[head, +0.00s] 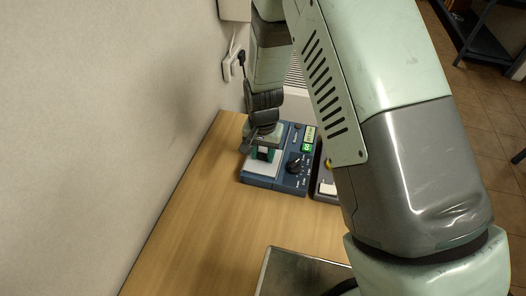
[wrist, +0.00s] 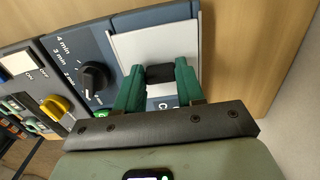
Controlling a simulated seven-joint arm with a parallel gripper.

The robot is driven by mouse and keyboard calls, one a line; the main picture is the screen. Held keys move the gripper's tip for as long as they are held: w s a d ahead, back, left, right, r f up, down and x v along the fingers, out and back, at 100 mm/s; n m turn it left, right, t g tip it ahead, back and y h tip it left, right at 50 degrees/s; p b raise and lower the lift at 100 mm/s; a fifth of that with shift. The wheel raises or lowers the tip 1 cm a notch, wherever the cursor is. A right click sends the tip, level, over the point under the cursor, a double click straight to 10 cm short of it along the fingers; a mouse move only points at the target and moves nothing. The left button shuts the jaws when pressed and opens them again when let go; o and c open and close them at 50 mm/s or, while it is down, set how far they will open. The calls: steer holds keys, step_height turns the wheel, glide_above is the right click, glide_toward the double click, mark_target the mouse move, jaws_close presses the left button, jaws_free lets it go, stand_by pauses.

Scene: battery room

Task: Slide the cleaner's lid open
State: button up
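The cleaner (head: 292,180) is a blue box on the wooden bench near the wall, with a black timer knob and a green display on its right side. Its light grey lid (head: 262,169) lies flat on the left part; it also fills the middle of the wrist view (wrist: 140,50). I see no open gap at the lid. A black handle (wrist: 160,73) stands on the lid. My gripper (head: 264,153) is over the lid, and its green fingers (wrist: 160,80) flank the handle on both sides and appear to touch it. The fingers hide part of the lid.
A grey device with a yellow knob (wrist: 57,106) and a switch stands close beside the cleaner. A metal tray (head: 290,262) lies at the bench's front. The wall (head: 120,120) runs along the left. Bare bench (head: 200,220) lies in front of the cleaner.

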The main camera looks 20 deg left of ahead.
jaws_close()
steer(key=w, duration=0.9)
steer(key=shift+w, duration=0.2)
steer(key=o, duration=0.8)
jaws_free()
step_height(320, 180, up, 11)
steer(key=shift+f, duration=0.1)
